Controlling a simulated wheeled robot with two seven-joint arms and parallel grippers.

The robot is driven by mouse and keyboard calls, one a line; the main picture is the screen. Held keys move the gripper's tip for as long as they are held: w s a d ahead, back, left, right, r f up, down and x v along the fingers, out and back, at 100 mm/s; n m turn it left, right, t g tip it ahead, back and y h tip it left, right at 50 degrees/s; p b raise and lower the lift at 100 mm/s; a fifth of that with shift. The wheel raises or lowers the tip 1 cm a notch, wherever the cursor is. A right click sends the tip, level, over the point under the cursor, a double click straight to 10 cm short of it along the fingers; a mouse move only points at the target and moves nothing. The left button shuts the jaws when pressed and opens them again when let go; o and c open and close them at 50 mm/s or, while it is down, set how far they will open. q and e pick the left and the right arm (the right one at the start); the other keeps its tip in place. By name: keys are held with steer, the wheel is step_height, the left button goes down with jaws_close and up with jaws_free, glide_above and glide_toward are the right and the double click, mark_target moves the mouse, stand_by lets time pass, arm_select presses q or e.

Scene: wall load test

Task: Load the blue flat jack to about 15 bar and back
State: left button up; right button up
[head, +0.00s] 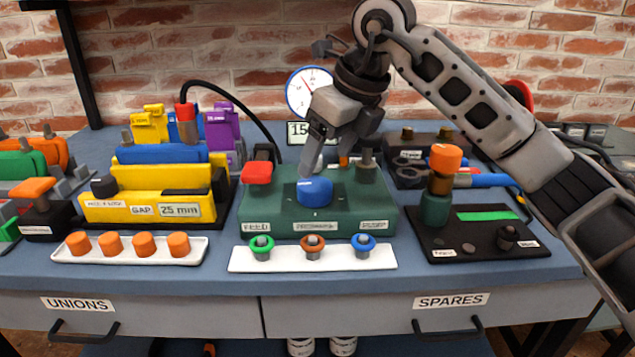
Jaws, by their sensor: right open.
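A blue slab (162,154) lies across the yellow block fixture (150,178) at the left, whose front labels include "GAP" and "25 mm". A red-topped coupling (186,118) stands behind it, with a black hose (235,92) arching right. The green pump box (320,227) at the centre carries a red knob (257,172) and a blue knob (315,191). My right gripper (322,158) is open, pointing down just above the blue knob. Whether it touches the knob is unclear. The round gauge (307,90) behind is partly covered by my gripper. My left gripper is out of view.
A display starting "15" (298,132) is partly hidden. A white strip (312,258) with green, orange and blue ringed fittings lies in front. A tray (130,250) holds several orange caps. At right stand a black board (470,240) and an orange-topped post (445,158).

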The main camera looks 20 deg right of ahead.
mark_target(316, 184)
steer(key=x, duration=0.6)
steer(key=shift+w+f+b, duration=0.1)
steer(key=shift+b, duration=0.2)
steer(key=shift+c, duration=0.3)
steer(key=c, duration=0.9)
